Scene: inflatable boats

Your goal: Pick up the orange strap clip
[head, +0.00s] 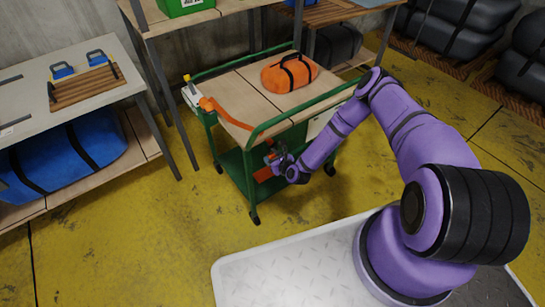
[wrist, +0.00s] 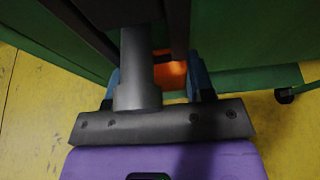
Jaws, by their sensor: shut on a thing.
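An orange strap (head: 228,116) runs from a white-and-yellow fitting (head: 191,93) at the cart's left end, across the top and down over the near edge. Its lower end reaches my gripper (head: 270,155), which is at the near side of the green cart (head: 226,165), below its top. My gripper is shut on the orange strap clip, mostly hidden by the jaws. In the wrist view, orange (wrist: 172,76) shows between the jaws, partly covered by a grey cylinder (wrist: 137,65). More orange (head: 263,174) shows just below the gripper in the head view.
An orange bag (head: 290,74) with black straps lies on the cart top. The cart's green rail and frame are close around my gripper. A table (head: 30,90) with a wooden rack stands left, a blue roll (head: 70,155) below it. Yellow floor (head: 150,240) is clear in front.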

